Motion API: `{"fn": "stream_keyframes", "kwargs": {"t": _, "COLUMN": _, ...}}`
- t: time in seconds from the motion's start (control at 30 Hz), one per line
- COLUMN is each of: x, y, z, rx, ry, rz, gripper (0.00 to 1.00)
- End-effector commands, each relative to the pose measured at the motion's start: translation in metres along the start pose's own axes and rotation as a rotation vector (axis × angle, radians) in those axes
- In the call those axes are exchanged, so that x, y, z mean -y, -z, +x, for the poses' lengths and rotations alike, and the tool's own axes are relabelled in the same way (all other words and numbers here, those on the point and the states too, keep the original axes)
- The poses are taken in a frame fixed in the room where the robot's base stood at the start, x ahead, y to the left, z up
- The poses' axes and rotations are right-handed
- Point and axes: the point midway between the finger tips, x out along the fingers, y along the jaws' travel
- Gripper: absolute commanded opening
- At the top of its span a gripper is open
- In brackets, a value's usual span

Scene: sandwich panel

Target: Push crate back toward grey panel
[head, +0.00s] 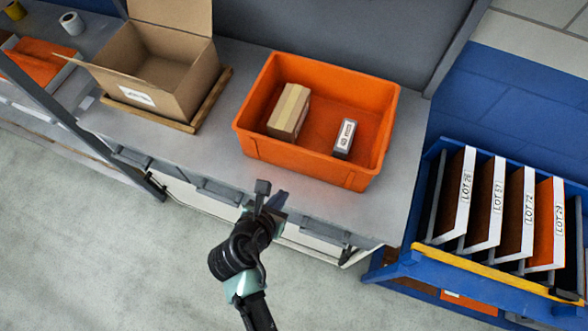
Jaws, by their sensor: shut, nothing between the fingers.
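An orange crate (300,163) sits on the grey workbench (210,158). It holds a tan cardboard box (289,111) and a small white-and-grey labelled box (344,138). The grey panel (330,42) stands upright behind the crate along the back of the bench. My gripper (267,196) is shut and empty at the front edge of the bench. It is in front of the crate's near wall, apart from it in the picture. The exact gap is hard to tell.
An open cardboard carton (140,90) stands on a wooden board (208,103) left of the crate. A blue rack (400,268) with several lot-marked panels stands at the right, past the bench end. Bare bench lies in front of the crate.

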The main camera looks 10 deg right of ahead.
Motion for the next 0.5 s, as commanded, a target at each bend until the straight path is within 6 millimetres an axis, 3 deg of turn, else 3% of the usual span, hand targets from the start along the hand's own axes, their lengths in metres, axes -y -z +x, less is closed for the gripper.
{"fn": "stream_keyframes", "kwargs": {"t": 0.33, "x": 0.0, "y": 0.0, "z": 0.06, "rx": -0.002, "ry": 0.001, "rz": 0.004, "gripper": 0.0}}
{"fn": "stream_keyframes", "kwargs": {"t": 0.5, "x": 0.0, "y": -0.021, "z": 0.075, "rx": 0.0, "ry": -0.001, "rz": 0.005, "gripper": 0.0}}
